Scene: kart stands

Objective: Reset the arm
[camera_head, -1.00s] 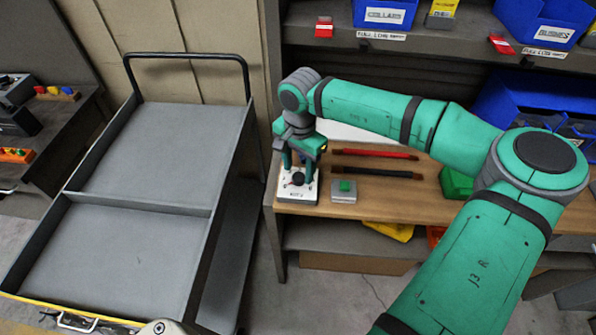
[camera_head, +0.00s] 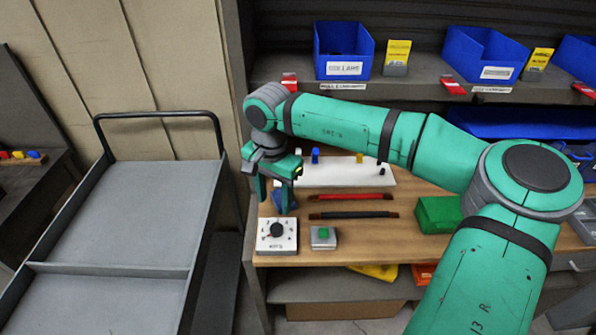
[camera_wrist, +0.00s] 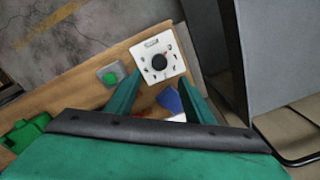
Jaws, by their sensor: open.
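My green arm reaches from the right over the wooden workbench (camera_head: 375,232). My gripper (camera_head: 275,205) points down, open and empty, above the bench's left end. In the head view it is behind and above a white dial box (camera_head: 277,246) with a black knob. In the wrist view the gripper (camera_wrist: 160,92) has its fingers apart, and the dial box (camera_wrist: 160,68) lies beyond the fingertips. A blue object (camera_head: 285,199) is partly hidden behind the fingers. I cannot tell what it is.
A grey box with a green button (camera_head: 323,236), a red rod (camera_head: 350,197) and a black rod (camera_head: 353,215) lie on the bench. A green block (camera_head: 438,215) is at right. A grey cart (camera_head: 140,215) stands left. Blue bins (camera_head: 342,52) fill the shelf above.

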